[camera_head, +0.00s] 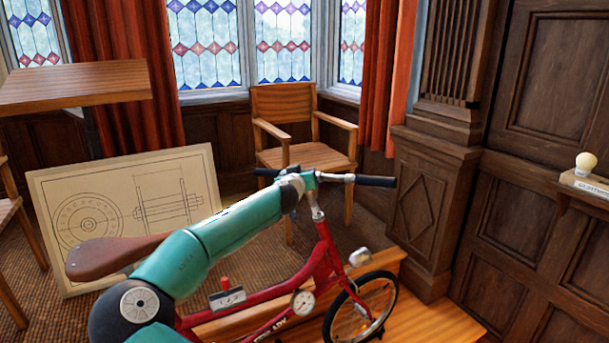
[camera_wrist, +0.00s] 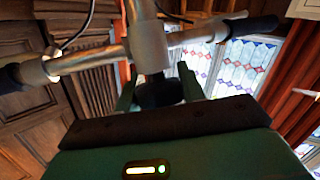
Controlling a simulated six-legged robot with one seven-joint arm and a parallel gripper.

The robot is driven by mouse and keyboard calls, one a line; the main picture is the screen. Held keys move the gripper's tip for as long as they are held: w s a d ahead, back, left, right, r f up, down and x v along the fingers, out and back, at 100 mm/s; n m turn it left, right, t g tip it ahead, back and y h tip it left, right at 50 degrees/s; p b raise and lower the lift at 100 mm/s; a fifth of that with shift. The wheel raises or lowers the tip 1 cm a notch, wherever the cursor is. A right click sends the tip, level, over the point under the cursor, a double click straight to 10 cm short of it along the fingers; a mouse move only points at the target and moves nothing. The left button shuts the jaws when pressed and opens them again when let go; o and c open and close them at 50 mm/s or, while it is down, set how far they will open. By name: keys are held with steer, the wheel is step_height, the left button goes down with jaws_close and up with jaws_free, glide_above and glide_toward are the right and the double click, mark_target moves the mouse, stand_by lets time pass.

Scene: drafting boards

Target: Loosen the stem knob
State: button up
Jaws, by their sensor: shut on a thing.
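The stem knob (camera_wrist: 160,94) is a dark round piece at the end of the grey metal stem (camera_wrist: 150,48) in the wrist view. My gripper (camera_wrist: 158,88) has one green finger on each side of the knob and is shut on it. The finger contact is partly in shadow. In the head view, the red bicycle (camera_head: 325,262) stands upright, with a silver stem (camera_head: 317,207) and handlebars with dark grips (camera_head: 376,181). My teal arm reaches over the bicycle to the handlebars. The knob is hidden there, behind the arm's end.
A wooden chair (camera_head: 285,100) stands behind the handlebars. A brown saddle (camera_head: 110,255) and a dial gauge (camera_head: 303,302) are near my arm. A labelled shelf (camera_head: 590,187) is at the right.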

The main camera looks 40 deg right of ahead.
steer(key=shift+a+n+t+y, duration=0.1)
steer(key=shift+n+t+y, duration=0.85)
steer(key=shift+n+y, duration=0.55)
steer(key=shift+n+t+y, duration=0.95)
steer(key=shift+n+y, duration=0.45)
steer(key=shift+n, duration=0.1)
steer(key=n+y, duration=0.1)
steer(key=y, duration=0.1)
steer(key=n+y, duration=0.1)
steer(key=n, duration=0.1)
steer(key=n+y, duration=0.1)
steer(key=y, duration=0.1)
steer(key=shift+w+a+f+t+y, duration=0.2)
steer(key=shift+w+a+t+y, duration=0.1)
steer(key=shift+t, duration=0.1)
steer(key=shift+a+f+n+g+y, duration=0.15)
steer(key=shift+n+g+y, duration=0.1)
steer(key=shift+n+y, duration=0.6)
steer(key=shift+a+r+n+g+y, duration=0.1)
steer(key=shift+n+g+y, duration=0.15)
steer(key=shift+n+y, duration=0.55)
steer(key=shift+y, duration=0.25)
steer(key=shift+a, duration=0.1)
steer(key=o, duration=1)
steer(key=shift+c, duration=0.2)
steer(key=shift+s, duration=0.1)
steer(key=v, duration=1.3)
steer(key=shift+s+r, duration=0.2)
steer(key=shift+s, duration=0.05)
